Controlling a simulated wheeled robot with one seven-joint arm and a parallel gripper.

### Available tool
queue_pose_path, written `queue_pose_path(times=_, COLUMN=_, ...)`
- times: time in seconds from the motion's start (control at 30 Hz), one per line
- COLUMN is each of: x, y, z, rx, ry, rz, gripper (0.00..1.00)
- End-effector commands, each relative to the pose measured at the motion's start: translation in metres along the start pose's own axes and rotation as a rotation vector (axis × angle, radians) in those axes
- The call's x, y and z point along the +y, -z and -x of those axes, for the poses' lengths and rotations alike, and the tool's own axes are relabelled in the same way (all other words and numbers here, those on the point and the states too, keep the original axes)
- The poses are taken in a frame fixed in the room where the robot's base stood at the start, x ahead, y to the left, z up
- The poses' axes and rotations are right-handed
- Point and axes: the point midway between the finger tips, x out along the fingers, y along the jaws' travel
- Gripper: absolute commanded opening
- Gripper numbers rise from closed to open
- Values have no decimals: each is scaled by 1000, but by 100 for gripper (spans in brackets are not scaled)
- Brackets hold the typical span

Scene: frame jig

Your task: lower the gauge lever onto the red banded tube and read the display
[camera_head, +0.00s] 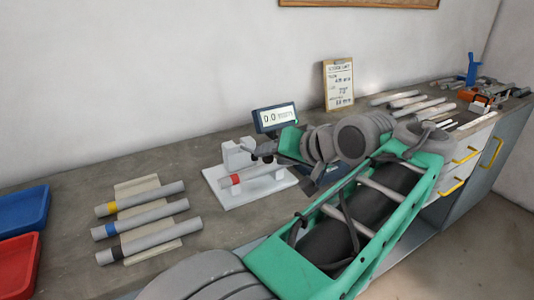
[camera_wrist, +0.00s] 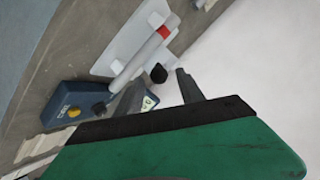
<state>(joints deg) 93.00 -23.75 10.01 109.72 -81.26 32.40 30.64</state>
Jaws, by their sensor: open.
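The red banded tube (camera_head: 262,173) lies on the white gauge base (camera_head: 225,199), beside a white upright block (camera_head: 238,154). In the wrist view its red band (camera_wrist: 163,32) shows near the top. A black knob (camera_wrist: 158,74), seemingly the gauge lever's end, appears close to the tube; the rest of the lever is hard to make out. The display (camera_head: 275,117) behind the gauge reads 0.0. My gripper (camera_wrist: 160,79) is open, its dark fingers on either side of the knob in the wrist view. I cannot tell whether they touch it. My arm partly hides the gauge's right side.
Three tubes, banded yellow (camera_head: 140,198), blue (camera_head: 140,220) and black (camera_head: 149,242), lie on a rack at left. A blue tray (camera_head: 24,211) and a red tray (camera_head: 18,265) stand at far left. A clipboard (camera_head: 338,84) leans on the wall. Loose tubes lie right.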

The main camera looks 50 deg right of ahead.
Motion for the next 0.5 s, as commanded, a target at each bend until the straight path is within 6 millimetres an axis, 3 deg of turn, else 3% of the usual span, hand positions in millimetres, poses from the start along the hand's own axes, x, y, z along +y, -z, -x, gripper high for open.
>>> queue_pose_path(times=0.17, x=0, y=0, z=0, rx=0, ry=0, rz=0, gripper=45)
queue_pose_path(times=0.27, x=-2, y=2, z=2, rx=-5, ry=-2, rz=3, gripper=38)
queue_pose_path(times=0.37, x=-10, y=16, z=11, rx=-37, ry=-20, rz=21, gripper=30)
queue_pose_path(times=0.5, x=-30, y=52, z=35, rx=-144, ry=-79, rz=79, gripper=18)
